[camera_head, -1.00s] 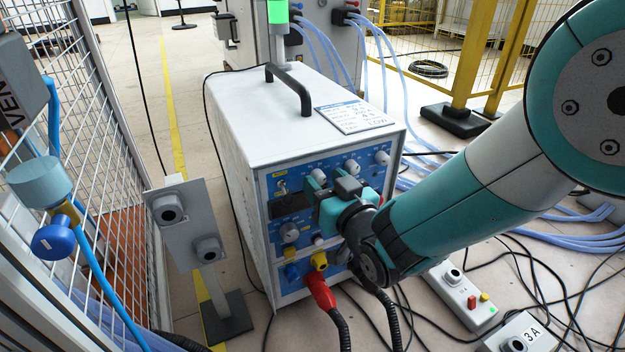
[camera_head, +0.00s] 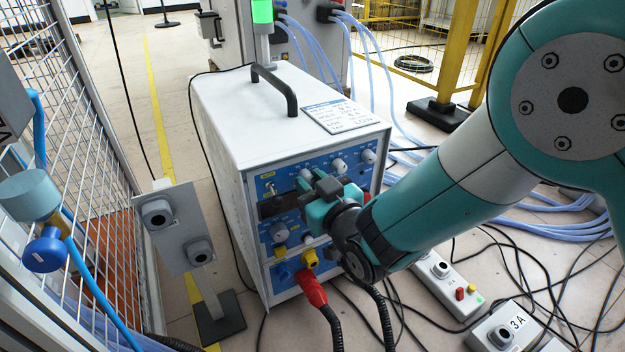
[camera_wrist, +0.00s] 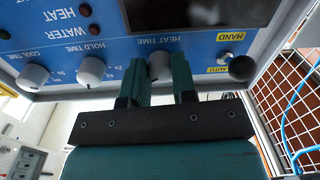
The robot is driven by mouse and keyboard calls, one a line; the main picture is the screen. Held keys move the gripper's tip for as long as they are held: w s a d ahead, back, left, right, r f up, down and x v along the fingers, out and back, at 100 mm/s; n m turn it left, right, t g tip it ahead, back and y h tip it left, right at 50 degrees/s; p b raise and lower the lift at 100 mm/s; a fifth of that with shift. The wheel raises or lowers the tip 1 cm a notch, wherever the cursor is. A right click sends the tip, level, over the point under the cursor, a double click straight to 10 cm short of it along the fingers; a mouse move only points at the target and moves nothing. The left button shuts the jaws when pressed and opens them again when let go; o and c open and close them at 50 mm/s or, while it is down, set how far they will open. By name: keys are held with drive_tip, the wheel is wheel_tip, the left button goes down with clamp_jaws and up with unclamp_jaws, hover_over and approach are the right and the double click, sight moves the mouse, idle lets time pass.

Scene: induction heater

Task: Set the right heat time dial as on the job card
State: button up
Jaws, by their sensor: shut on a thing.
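The heat time dial (camera_wrist: 159,66) is a pale knob on the heater's blue front panel, under the printed words HEAT TIME in the upside-down wrist view. My gripper (camera_wrist: 164,74) is shut on it, one teal finger on each side. The fingers hide part of the dial, and its setting cannot be read. In the head view my gripper (camera_head: 318,200) is at the panel's upper middle. The job card (camera_head: 337,116) lies on top of the heater (camera_head: 235,110); its small figures are not clearly legible, though LOW shows at the bottom.
The hold time dial (camera_wrist: 92,71) and cool time dial (camera_wrist: 32,76) are close beside my fingers. A hand/auto switch (camera_wrist: 226,56) is on the other side. A red plug (camera_head: 312,288) and cables are below. A stand with grey boxes (camera_head: 170,228) is left of the heater.

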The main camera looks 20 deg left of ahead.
drive_tip(key=n+p, duration=0.3)
drive_tip(key=n, duration=0.1)
drive_tip(key=shift+s+r+n, duration=0.1)
drive_tip(key=shift+n, duration=0.3)
drive_tip(key=shift+n+p, duration=0.55)
drive_tip(key=shift+n, duration=0.45)
drive_tip(key=o, duration=0.9)
drive_tip(key=shift+d, duration=0.1)
